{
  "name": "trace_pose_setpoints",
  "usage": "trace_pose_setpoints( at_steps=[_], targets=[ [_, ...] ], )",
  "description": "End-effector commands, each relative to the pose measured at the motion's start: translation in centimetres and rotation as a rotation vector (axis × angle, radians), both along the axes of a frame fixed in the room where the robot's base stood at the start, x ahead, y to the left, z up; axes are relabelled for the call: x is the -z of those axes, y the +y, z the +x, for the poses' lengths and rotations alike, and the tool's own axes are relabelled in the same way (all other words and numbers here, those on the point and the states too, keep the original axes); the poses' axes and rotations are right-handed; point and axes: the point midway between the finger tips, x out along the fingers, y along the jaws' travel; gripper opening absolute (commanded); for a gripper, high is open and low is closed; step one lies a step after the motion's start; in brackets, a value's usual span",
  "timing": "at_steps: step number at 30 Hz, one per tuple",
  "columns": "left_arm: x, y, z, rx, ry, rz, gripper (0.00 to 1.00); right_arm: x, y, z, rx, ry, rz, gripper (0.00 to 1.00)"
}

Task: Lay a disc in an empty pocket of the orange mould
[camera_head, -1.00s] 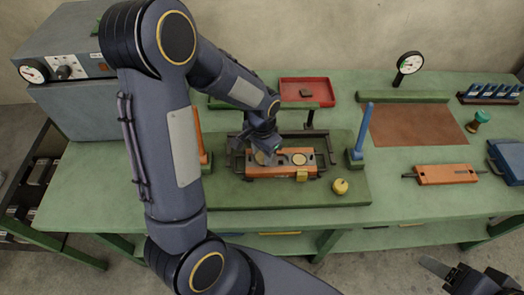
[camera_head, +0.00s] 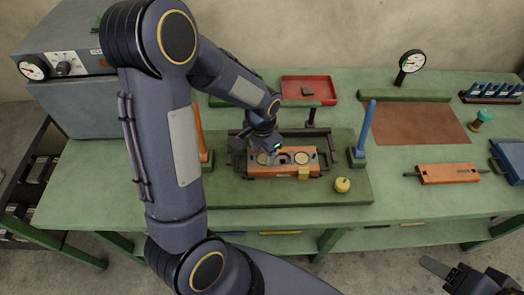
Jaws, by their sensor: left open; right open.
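The orange mould (camera_head: 284,171) lies in a dark frame on the green base in the middle of the bench. A pale disc (camera_head: 263,158) is in its left pocket, partly beside my gripper. The middle pocket (camera_head: 283,159) looks dark and empty. The right pocket (camera_head: 301,158) shows a pale round face. My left gripper (camera_head: 271,149) is open just above the mould's left and middle part; its fingers are small and partly hidden. I cannot see a disc between them. My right gripper (camera_head: 446,272) is open at the lower right, away from the bench, and partly cut off.
An orange plate with rod ends (camera_head: 448,174) lies on the right. A blue post (camera_head: 365,130) and an orange post (camera_head: 199,135) flank the mould. A yellow knob (camera_head: 342,185) is at front right. A red tray (camera_head: 308,91) stands behind.

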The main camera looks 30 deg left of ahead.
Motion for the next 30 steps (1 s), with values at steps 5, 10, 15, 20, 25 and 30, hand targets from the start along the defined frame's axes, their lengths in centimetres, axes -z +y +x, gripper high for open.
trace_pose_setpoints(
  at_steps=[5,10,15,20,25,30],
  targets=[
    [0.7,-0.5,-0.6,0.004,0.019,-0.006,0.62,0.2,0.0,0.0,0.0,0.0,0.0,0.59],
    [0.3,-0.5,-0.5,0.004,0.017,-0.007,0.62,0.2,0.0,0.0,0.0,0.0,0.0,0.59],
    [-2.2,-0.4,-0.4,0.002,0.006,-0.006,0.62,0.2,0.0,0.0,0.0,0.0,0.0,0.59],
    [-5.2,-0.1,-0.3,0.001,0.0,-0.004,0.62,0.2,0.0,0.0,0.0,0.0,0.0,0.59],
    [-7.2,0.0,-0.2,0.0,-0.001,-0.003,0.62,0.2,0.0,0.0,0.0,0.0,0.0,0.59],
    [-7.8,0.1,-0.3,0.0,0.0,-0.002,0.62,0.2,0.0,0.0,0.0,0.0,0.0,0.59]
  ],
)
